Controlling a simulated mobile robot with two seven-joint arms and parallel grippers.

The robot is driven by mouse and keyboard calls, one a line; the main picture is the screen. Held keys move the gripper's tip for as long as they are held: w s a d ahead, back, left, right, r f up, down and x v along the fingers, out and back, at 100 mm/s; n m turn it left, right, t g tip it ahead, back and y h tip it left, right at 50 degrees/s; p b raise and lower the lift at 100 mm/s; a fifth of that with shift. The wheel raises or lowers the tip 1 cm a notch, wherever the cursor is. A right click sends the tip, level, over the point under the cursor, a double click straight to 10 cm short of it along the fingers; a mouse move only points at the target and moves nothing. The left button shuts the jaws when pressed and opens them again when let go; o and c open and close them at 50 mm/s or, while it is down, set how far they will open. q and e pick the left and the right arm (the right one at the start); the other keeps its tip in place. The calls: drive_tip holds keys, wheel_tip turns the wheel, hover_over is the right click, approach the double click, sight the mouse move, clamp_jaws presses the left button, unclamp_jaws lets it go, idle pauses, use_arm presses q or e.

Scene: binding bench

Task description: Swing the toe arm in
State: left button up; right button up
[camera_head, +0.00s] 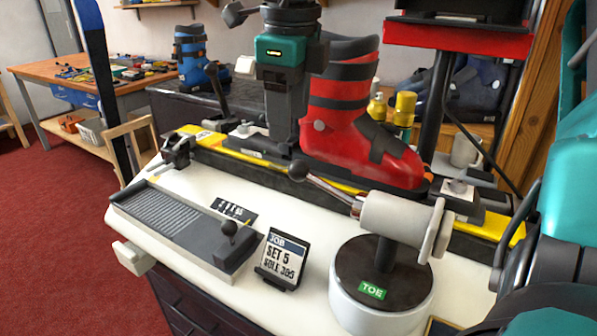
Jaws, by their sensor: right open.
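The toe arm (393,221) is a pale cylinder on a short dark post above a round white drum (365,312) with a dark top and green label. A metal lever with a dark ball knob (299,170) sticks out from it to the upper left. A pale plate (435,232) closes its right end. A red boot (345,125) stands behind it. My right gripper (284,128) points down at the upper middle, beside the boot's left side and apart from the toe arm. It is open; its fingers overlap in this view. My left gripper is out of view.
A grey ribbed slide (170,217) and a job card (281,260) sit on the white bench top. A yellow and black rail (220,150) runs under the boot. Yellow-capped bottles (404,108) stand behind the boot. My teal arm fills the right edge.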

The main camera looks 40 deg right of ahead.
sight(300, 162)
use_arm(q)
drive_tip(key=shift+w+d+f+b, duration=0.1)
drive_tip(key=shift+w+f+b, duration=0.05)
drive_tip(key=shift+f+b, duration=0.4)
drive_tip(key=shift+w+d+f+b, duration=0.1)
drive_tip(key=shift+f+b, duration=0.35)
drive_tip(key=shift+b, duration=0.1)
use_arm(e)
drive_tip(key=shift+h, duration=0.7)
drive_tip(key=x, duration=0.8)
drive_tip(key=d+x, duration=0.1)
drive_tip(key=x, duration=0.3)
drive_tip(key=shift+s+r, duration=0.1)
drive_tip(key=shift+s, duration=0.05)
drive_tip(key=shift+c, duration=0.2)
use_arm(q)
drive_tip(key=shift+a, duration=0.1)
use_arm(e)
clamp_jaws()
